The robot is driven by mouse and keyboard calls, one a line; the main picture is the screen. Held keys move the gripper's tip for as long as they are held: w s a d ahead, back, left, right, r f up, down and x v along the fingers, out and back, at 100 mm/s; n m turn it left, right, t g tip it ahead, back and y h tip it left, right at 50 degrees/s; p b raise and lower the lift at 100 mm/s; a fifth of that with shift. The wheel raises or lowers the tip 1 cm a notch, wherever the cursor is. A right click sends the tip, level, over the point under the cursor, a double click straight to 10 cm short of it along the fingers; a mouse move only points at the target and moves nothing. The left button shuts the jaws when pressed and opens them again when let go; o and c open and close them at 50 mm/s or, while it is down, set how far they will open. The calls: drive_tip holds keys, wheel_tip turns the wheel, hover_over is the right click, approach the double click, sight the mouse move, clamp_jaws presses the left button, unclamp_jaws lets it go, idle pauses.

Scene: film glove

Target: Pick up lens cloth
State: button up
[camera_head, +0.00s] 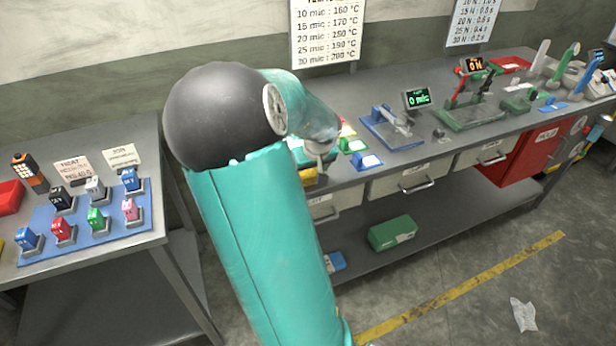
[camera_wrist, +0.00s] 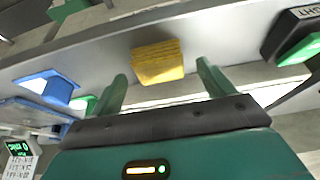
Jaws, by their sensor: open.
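A yellow, ridged block that looks like a folded cloth, likely the lens cloth (camera_wrist: 158,62), lies on the grey bench top in the wrist view. Part of it also shows in the head view (camera_head: 308,177), at the bench's front edge beside my arm. My gripper (camera_wrist: 161,72) is open, with its two green fingers pointing toward the yellow block, one to each side of it in the picture. Nothing is visibly held. In the head view my arm hides most of the gripper and the nearby bench.
Blue (camera_wrist: 50,85) and green trays with white pads lie near the yellow block. A dark box (camera_wrist: 292,32) stands to its right in the wrist view. A side table (camera_head: 165,225) holds small coloured devices. Crumpled clear or white material (camera_head: 523,314) lies on the open floor.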

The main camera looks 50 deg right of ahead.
drive_tip(key=shift+w+d+f, duration=0.1)
drive_tip(key=shift+d+f, duration=0.05)
drive_tip(key=shift+f, duration=0.25)
drive_tip(key=c, duration=1.1)
drive_tip(key=shift+o, duration=0.2)
drive_tip(key=shift+r, duration=0.1)
drive_tip(key=shift+w+r, duration=0.1)
drive_tip(key=shift+r, duration=0.5)
drive_tip(key=s+a+r, duration=0.6)
drive_tip(key=a+r, duration=0.5)
drive_tip(key=a, duration=0.1)
drive_tip(key=shift+s+a+r, duration=0.2)
drive_tip(key=shift+s+r, duration=0.1)
drive_tip(key=shift+s, duration=0.1)
